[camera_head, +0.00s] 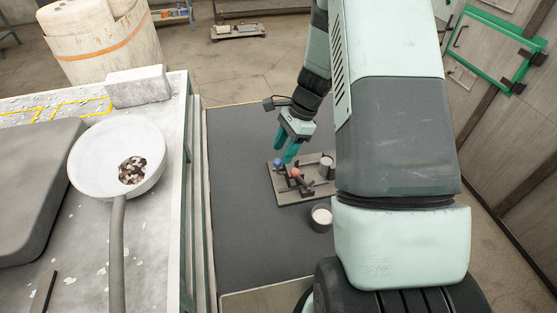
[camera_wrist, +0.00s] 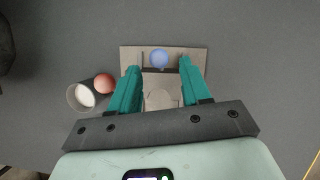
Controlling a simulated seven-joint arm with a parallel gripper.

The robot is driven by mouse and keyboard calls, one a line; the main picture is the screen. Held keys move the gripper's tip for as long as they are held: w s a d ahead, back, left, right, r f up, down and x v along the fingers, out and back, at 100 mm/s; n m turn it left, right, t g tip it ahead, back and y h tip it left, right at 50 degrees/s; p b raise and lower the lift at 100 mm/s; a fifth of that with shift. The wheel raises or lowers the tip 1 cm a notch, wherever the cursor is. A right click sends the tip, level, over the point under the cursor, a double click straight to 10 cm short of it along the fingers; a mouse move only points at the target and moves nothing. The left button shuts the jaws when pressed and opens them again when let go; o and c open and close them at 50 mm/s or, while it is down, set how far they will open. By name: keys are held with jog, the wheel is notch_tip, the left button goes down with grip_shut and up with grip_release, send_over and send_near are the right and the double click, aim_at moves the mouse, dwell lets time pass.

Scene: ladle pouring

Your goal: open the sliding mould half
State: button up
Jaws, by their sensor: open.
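The mould stands on a grey base plate (camera_head: 313,193) on the dark mat. It carries a blue ball knob (camera_head: 278,161) and an orange-red ball knob (camera_head: 295,173); a grey cylinder (camera_head: 326,165) stands towards its right side. My gripper (camera_head: 282,157) is open, pointing down over the blue knob's end. In the wrist view, the blue knob (camera_wrist: 159,58) lies between the lines of my two fingertips (camera_wrist: 159,66), with space on both sides. The red knob (camera_wrist: 104,83) is outside the left finger. My gripper hides part of the mould, so I cannot tell how far the halves are apart.
A small cup with a pale inside (camera_head: 321,217) stands in front of the plate; it also shows in the wrist view (camera_wrist: 82,96). A bench (camera_head: 181,130) on the left holds a white ladle bowl (camera_head: 98,148) with a long handle. The mat (camera_head: 237,220) is clear left of the mould.

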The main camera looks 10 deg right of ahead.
jog(key=shift+v, duration=2)
jog(key=shift+r, duration=0.1)
jog(key=s+a+r+n+t+h, duration=0.15)
jog(key=s+r+n, duration=0.3)
jog(key=r, duration=0.65)
jog(key=s+a+r+n+t+h, duration=0.1)
jog(key=s+a+r+n, duration=0.3)
jog(key=r, duration=0.6)
jog(key=s+r+n+t+h, duration=0.1)
jog(key=s+r+n, duration=0.3)
jog(key=s, duration=0.4)
jog(key=s+d+r+n+t+h, duration=0.1)
jog(key=s+r+n+t, duration=0.2)
jog(key=s, duration=0.6)
jog(key=shift+r+n, duration=0.35)
